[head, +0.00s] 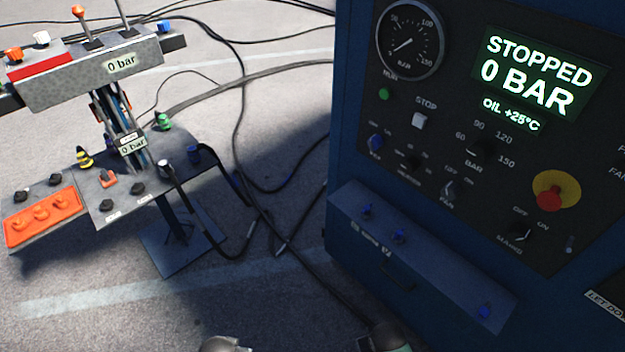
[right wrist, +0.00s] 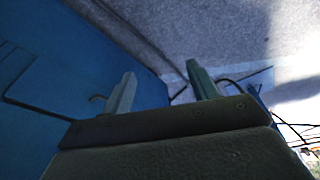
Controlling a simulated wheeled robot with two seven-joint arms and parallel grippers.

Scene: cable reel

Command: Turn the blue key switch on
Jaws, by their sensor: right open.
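The blue key switch (head: 375,142) is on the dark control panel (head: 440,110), left of the other knobs and below the green button. It looks small and its exact turn angle is hard to read. The panel's screen (head: 537,72) reads STOPPED, 0 BAR. My right gripper (right wrist: 163,78) is open with nothing between its fingers, near the blue cabinet wall and above the floor in the right wrist view. Parts of my arms show at the bottom edge of the head view, well below the switch. My left gripper's fingers do not show.
A blue box with small blue knobs (head: 420,262) juts out below the panel. A red emergency button (head: 549,198) is on the panel's right. A stand with valves and levers (head: 120,190) is at left. Black hoses cross the floor between.

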